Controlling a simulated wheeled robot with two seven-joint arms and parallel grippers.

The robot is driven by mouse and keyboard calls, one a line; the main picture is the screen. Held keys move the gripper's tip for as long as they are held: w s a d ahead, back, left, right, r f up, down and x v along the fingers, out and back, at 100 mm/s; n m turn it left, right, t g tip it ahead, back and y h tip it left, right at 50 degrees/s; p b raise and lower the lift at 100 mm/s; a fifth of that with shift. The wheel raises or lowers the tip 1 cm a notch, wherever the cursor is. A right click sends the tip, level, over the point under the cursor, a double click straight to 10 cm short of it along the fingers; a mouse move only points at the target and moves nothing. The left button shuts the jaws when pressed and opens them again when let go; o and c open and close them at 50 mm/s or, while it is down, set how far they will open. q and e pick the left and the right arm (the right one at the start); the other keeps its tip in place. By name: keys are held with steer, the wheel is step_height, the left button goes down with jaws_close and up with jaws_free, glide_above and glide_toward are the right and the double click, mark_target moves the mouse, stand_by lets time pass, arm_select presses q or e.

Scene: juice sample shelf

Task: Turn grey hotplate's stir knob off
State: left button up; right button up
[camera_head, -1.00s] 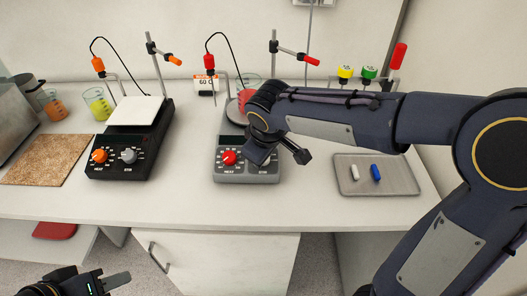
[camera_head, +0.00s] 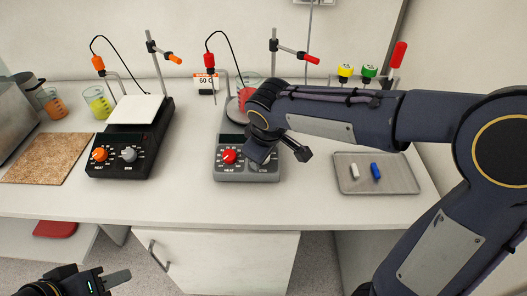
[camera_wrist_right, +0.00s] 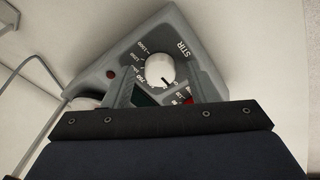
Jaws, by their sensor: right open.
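The grey hotplate (camera_head: 247,174) stands on the bench in the head view, with a red heat knob (camera_head: 229,157) at its front left. My right arm and wrist cover its right part, so the stir knob is hidden there. In the right wrist view the pale stir knob (camera_wrist_right: 160,70) shows beside the STIR lettering, with a dark pointer mark. My right gripper (camera_wrist_right: 166,88) is open, its fingers on either side of the knob's near side; contact is not clear. My left gripper (camera_head: 88,283) is low at the left, away from the bench, its opening unclear.
A black hotplate (camera_head: 120,155) with orange and grey knobs stands to the left. A grey tray (camera_head: 400,177) holding a white and a blue bar lies at right. A beaker with red contents (camera_head: 250,80) is behind my right wrist. The front middle bench is clear.

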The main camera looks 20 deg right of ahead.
steer(key=v, duration=0.7)
steer(key=shift+r, duration=0.4)
steer(key=shift+s, duration=0.1)
